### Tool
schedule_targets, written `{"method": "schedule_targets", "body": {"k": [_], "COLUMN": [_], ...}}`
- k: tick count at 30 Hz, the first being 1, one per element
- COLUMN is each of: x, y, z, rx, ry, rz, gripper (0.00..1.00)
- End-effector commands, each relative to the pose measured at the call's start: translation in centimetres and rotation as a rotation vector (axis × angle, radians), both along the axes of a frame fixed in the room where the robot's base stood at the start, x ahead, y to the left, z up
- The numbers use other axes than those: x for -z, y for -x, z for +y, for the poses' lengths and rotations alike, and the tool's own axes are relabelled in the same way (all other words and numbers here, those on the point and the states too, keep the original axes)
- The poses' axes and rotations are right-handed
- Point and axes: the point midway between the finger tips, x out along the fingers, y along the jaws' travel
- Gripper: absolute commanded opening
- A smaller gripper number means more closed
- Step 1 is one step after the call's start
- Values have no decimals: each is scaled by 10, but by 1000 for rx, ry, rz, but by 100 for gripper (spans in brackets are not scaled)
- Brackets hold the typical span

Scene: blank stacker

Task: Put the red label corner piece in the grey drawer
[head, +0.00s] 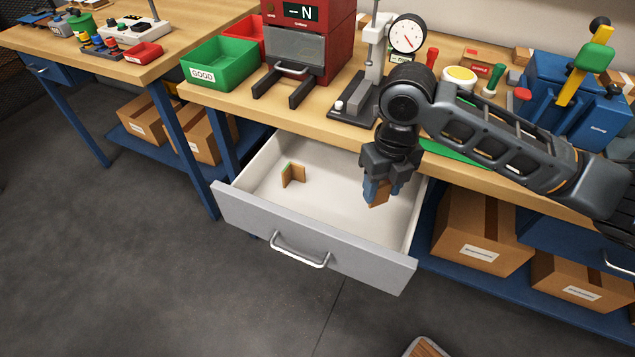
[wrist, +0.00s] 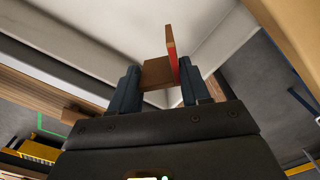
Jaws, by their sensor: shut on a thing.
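My gripper (head: 378,192) is shut on a brown corner piece, the red label corner piece (head: 378,200), over the right part of the open grey drawer (head: 320,237). In the wrist view the corner piece (wrist: 158,72) sits between the two fingers of my gripper (wrist: 160,88), and a strip of its red label shows on one face. Whether the piece touches the drawer floor I cannot tell. Another corner piece (head: 293,174), with a green edge, stands in the drawer to the left of my gripper.
The drawer hangs out below the wooden bench top (head: 440,135). A green GOOD bin (head: 215,75), a red machine (head: 310,50) and a dial gauge (head: 407,36) stand on the bench. Cardboard boxes (head: 480,230) sit on the shelf below. The drawer floor between the pieces is clear.

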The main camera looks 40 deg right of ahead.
Motion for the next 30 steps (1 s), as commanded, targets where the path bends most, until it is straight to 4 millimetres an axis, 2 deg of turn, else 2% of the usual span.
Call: {"method": "schedule_targets", "body": {"k": [4, 12, 19, 25, 30], "x": [9, 54, 71, 97, 100], "y": [0, 1, 0, 0, 0], "z": [0, 0, 0, 0, 0], "rx": [3, 4, 3, 5, 2], "ry": [-1, -2, -3, -3, 0], "rz": [0, 2, 1, 3, 1], "gripper": [14, 14, 14, 14, 14]}}
